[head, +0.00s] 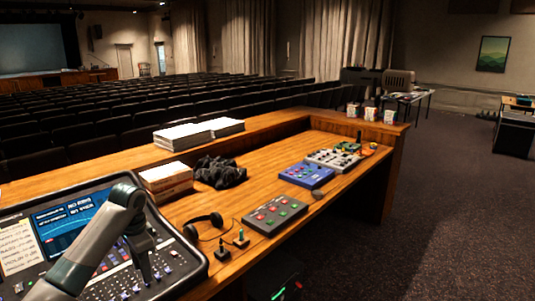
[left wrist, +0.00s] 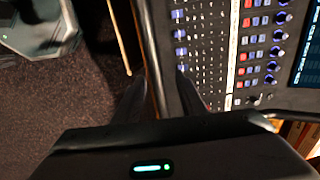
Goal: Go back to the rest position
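My left arm comes in from the left in the head view, and my left gripper (head: 146,274) points down over the mixing console (head: 195,262). In the left wrist view its two dark fingers (left wrist: 162,98) stand apart with nothing held between them. Below them are the console's side edge and part of its button rows (left wrist: 205,50). A dark part with a green light (head: 286,291) at the bottom edge of the head view looks like my right gripper. Its fingers cannot be made out.
The wooden desk (head: 255,165) holds headphones (head: 205,222), a grey button box (head: 274,215), a blue box (head: 307,175), a white box (head: 333,160), black cloth (head: 219,172) and paper stacks (head: 166,178). Open carpet (head: 440,220) lies to the right.

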